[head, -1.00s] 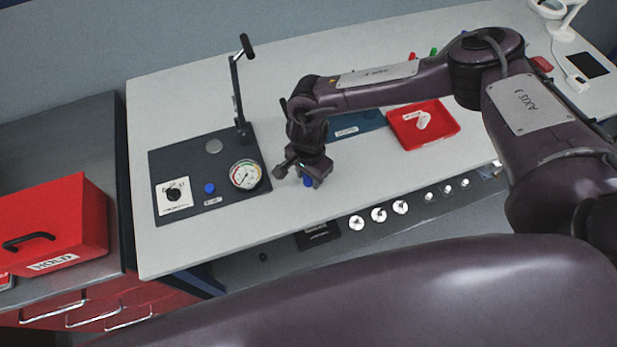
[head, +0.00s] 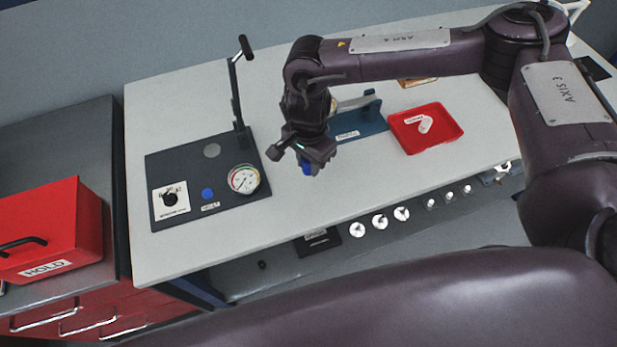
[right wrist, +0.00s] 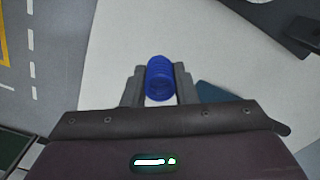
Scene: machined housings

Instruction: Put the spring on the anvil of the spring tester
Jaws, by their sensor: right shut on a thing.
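My right gripper (head: 311,170) is shut on a blue spring (head: 306,167) and holds it above the bench, right of the spring tester. In the right wrist view the spring (right wrist: 160,78) sits between the two fingers of the gripper (right wrist: 160,92). The spring tester (head: 226,206) is a dark plate with a dial gauge (head: 244,179), a knob, a blue button and an upright lever (head: 236,95). A round grey disc, its anvil (head: 211,150), lies bare on the plate near the lever's foot. My left gripper is not in view.
A blue fixture (head: 362,128) stands behind and right of my right gripper. A red tray (head: 427,127) with a white tagged item is farther right. A red box labelled HOLD (head: 50,235) is on the left cabinet.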

